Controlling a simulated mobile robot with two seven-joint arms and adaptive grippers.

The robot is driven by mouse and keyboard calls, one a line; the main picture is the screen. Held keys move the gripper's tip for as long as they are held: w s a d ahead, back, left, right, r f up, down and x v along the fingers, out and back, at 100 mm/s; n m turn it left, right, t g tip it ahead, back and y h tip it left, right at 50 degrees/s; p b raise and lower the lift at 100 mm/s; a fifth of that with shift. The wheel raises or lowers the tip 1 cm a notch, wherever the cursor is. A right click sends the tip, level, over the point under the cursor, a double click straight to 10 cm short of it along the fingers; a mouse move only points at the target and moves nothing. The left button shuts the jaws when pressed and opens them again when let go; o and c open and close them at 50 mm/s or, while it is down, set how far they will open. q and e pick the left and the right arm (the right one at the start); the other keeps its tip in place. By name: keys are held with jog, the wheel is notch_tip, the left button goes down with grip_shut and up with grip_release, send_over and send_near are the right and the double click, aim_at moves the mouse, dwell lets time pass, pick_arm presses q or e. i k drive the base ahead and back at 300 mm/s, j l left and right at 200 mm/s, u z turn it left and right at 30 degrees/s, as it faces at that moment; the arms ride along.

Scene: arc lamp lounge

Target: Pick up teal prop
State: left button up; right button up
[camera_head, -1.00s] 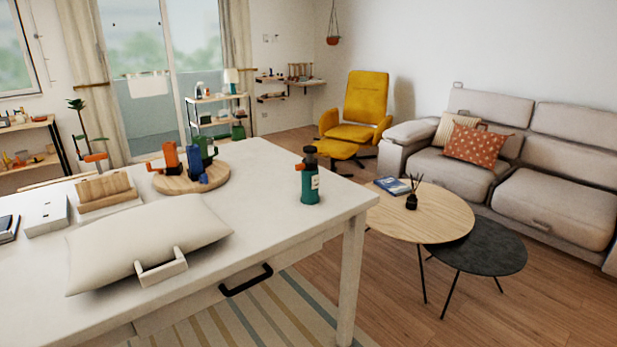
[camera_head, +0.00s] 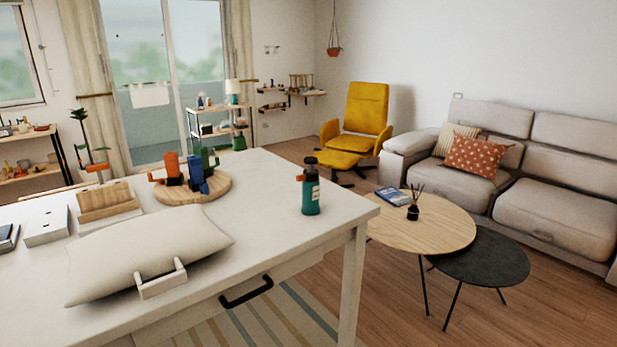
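Neither of my grippers shows in the head view, and nothing touches the bottle.
A round wooden board (camera_head: 215,192) with orange, blue and green items stands left of the bottle. A cream cushion (camera_head: 150,250) and white U-shaped piece (camera_head: 162,284) lie front left. A round wooden coffee table (camera_head: 440,228) stands beyond the table's right end.

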aim_at(310, 191)
jog(key=u, duration=0.45)
jog(key=i+l+u, duration=0.4)
jog(key=l, duration=0.2)
jog(key=l+u, duration=0.25)
jog(key=i+l, duration=0.1)
jog(key=l, duration=0.25)
jog(key=i+l+u, duration=0.1)
jog(key=l, duration=0.25)
jog(key=i+l, duration=0.15)
jog(key=l, duration=0.2)
jog(key=u, duration=0.05)
